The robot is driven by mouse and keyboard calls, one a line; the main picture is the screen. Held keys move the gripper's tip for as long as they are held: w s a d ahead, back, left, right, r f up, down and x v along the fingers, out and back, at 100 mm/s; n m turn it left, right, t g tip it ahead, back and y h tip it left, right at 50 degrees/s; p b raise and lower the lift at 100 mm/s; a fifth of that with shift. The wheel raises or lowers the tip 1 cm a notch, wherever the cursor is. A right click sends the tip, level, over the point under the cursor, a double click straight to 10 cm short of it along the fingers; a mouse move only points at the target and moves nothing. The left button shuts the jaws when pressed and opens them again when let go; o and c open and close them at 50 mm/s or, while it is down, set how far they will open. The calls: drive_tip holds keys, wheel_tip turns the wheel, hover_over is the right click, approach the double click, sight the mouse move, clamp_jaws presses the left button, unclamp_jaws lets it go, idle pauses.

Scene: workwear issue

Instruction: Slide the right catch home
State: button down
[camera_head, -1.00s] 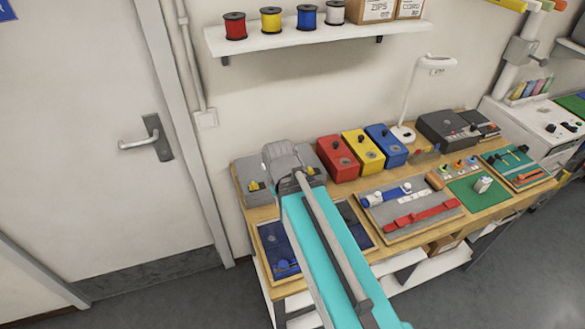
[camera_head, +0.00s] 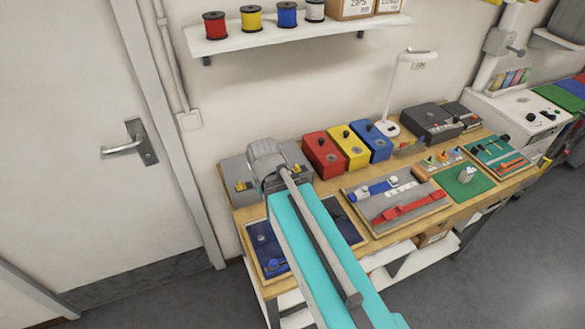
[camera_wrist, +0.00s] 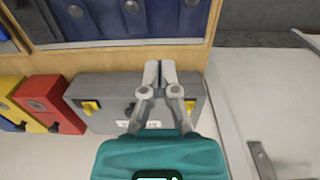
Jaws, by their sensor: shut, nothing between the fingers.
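A grey box (camera_wrist: 75,91) stands at the bench's back left. It carries two yellow catches. In the wrist view, one catch (camera_wrist: 91,106) is on the side near the red box, and the other (camera_wrist: 190,105) is on the door side. My gripper (camera_wrist: 160,68) is shut and empty over the box's edge. It lies between the two catches, closer to the door-side one. Whether its tips touch the box cannot be told.
Red (camera_head: 324,156), yellow (camera_head: 349,148) and blue (camera_head: 372,143) boxes stand beside the grey box. A dark blue tray (camera_head: 250,225) lies in front, partly under my arm. A board with blue and red straps (camera_head: 367,222) is to the right. A shelf (camera_head: 300,38) hangs above.

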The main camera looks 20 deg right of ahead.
sight(294, 170)
drive_tip(key=w+n+h+b, duration=0.1)
drive_tip(key=w+n+h, duration=0.1)
drive_tip(key=w+n, duration=0.2)
drive_tip(key=w+d+n+h+b, duration=0.1)
drive_tip(key=w+n+h, duration=0.2)
drive_tip(key=w+n, duration=0.2)
drive_tip(key=w+d+n+h+b, duration=0.1)
drive_tip(key=w+n+h+b, duration=0.1)
drive_tip(key=w+n, duration=0.3)
drive_tip(key=shift+n+h, duration=0.3)
drive_tip(key=shift+n, duration=0.3)
drive_tip(key=shift+w+a+r+n+h, duration=0.1)
drive_tip(key=shift+w+r+n+h, duration=0.15)
drive_tip(key=shift+w+n, duration=0.3)
drive_tip(key=shift+w+r+n+h, duration=0.15)
drive_tip(key=shift+w+n+h, duration=0.2)
drive_tip(key=shift+n, duration=0.4)
drive_tip(key=shift+f+b, duration=0.15)
drive_tip(key=shift+b, duration=0.25)
drive_tip(key=shift+b+x, duration=0.55)
drive_tip(key=shift+x, duration=0.25)
drive_tip(key=b+x, duration=0.5)
drive_tip(key=x, duration=0.3)
drive_tip(key=shift+b, duration=0.35)
drive_tip(key=d, duration=0.2)
drive_tip(key=shift+d, duration=1.15)
